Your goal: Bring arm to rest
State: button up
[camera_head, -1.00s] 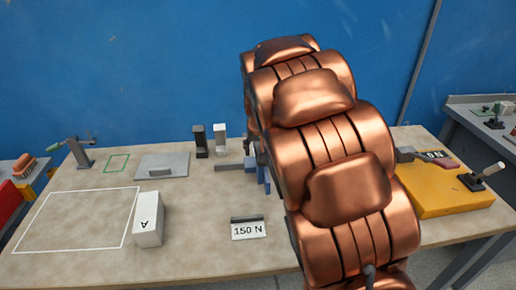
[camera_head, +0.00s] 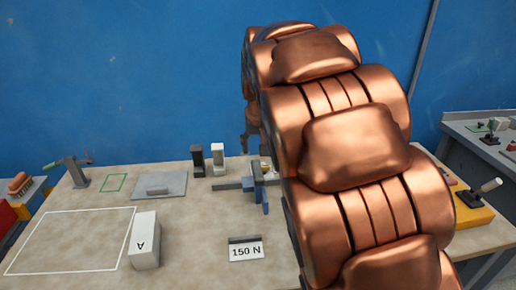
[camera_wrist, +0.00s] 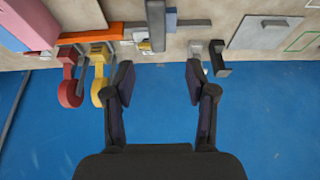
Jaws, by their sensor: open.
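My copper-coloured arm fills the right middle of the head view and hides part of the table behind it. My gripper (camera_wrist: 159,80) shows in the wrist view with its two dark fingers spread wide apart and nothing between them. Beyond the fingers is the blue wall (camera_wrist: 160,125), with the table edge across the top of that picture. In the head view a dark part of the gripper end (camera_head: 247,140) shows just left of the arm, above the back of the table; its fingertips are hard to make out.
A blue clamp-like fixture (camera_head: 258,185), a black block (camera_head: 198,161) and a white block (camera_head: 218,159) stand near the table's back. A white box marked A (camera_head: 145,240) and a 150 N sign (camera_head: 246,251) stand in front. The white-outlined area (camera_head: 70,240) is empty.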

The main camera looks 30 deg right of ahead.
dwell(0.4)
jog(key=s+a+f+n+g, duration=0.1)
jog(key=s+a+f+g, duration=0.1)
jog(key=s, duration=0.9)
jog(key=s+a+f+n+g+y+p, duration=0.1)
jog(key=s+a+f, duration=0.4)
jog(key=s, duration=0.6)
jog(key=s+a+f+n+g, duration=0.1)
jog(key=s+a+f+g, duration=0.2)
jog(key=s, duration=0.9)
jog(key=shift+a+f+n+p, duration=0.2)
jog(key=shift+a+n+p, duration=0.2)
jog(key=shift+a, duration=0.4)
